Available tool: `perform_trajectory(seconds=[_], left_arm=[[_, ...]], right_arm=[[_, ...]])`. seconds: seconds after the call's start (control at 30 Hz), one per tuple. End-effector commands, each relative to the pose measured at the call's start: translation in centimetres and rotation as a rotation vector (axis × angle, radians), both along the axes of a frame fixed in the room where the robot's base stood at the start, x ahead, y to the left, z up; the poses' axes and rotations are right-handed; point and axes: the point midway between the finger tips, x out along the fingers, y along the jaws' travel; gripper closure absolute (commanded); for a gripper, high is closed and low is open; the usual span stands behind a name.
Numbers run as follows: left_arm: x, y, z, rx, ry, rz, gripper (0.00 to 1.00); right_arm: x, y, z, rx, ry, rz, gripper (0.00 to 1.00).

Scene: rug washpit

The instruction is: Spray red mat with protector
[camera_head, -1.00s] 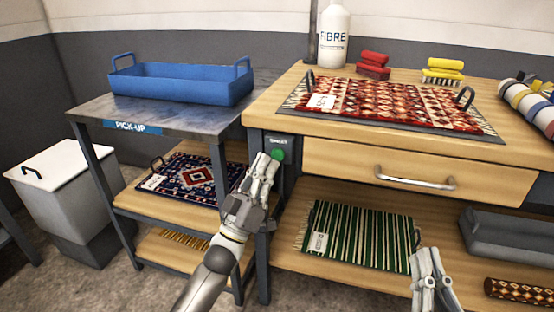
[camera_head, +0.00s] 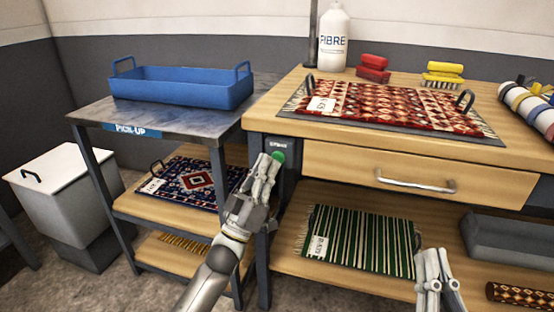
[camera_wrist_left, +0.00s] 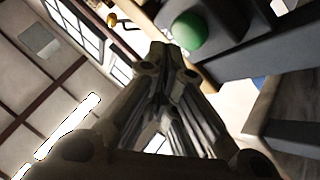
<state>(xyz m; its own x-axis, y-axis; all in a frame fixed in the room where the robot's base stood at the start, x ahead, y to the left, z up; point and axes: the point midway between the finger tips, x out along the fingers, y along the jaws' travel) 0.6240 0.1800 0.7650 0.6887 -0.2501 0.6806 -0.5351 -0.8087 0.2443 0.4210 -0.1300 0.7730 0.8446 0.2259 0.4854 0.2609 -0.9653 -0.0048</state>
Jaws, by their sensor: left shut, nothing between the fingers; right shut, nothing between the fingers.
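The red mat (camera_head: 385,103) lies flat on a dark tray with two black handles on the wooden bench top, with a white tag at its left end. A white bottle marked FIBRE (camera_head: 334,38) stands behind it. A green button (camera_head: 278,156) sits on a dark panel at the bench's left front corner. My left gripper (camera_head: 269,164) is shut and empty, its tips close to the button; I cannot tell whether they touch. The green button (camera_wrist_left: 189,30) also shows just beyond the fingers in the left wrist view. My right gripper (camera_head: 434,262) is shut and empty, low at the front right.
A blue tray (camera_head: 182,87) stands on the pick-up table at left. Red brushes (camera_head: 373,68) and a yellow brush (camera_head: 443,72) lie behind the mat. A drawer (camera_head: 415,181) is below. A green striped mat (camera_head: 360,238) and a grey tray (camera_head: 510,240) are on the lower shelf.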

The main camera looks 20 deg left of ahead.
Motion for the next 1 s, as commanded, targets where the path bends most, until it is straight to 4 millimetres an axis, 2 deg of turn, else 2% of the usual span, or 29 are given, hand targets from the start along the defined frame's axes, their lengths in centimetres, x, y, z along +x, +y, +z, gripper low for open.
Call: perform_trajectory(seconds=[0.67, 1.0], left_arm=[[0.03, 0.00, -0.01, 0.000, 0.000, 0.000, 1.00], [0.86, 0.00, 0.01, 0.000, 0.000, 0.000, 1.00]], right_arm=[[0.00, -0.02, -0.01, 0.000, 0.000, -0.001, 1.00], [-0.40, -0.11, 0.57, 0.010, -0.037, 0.000, 1.00]])
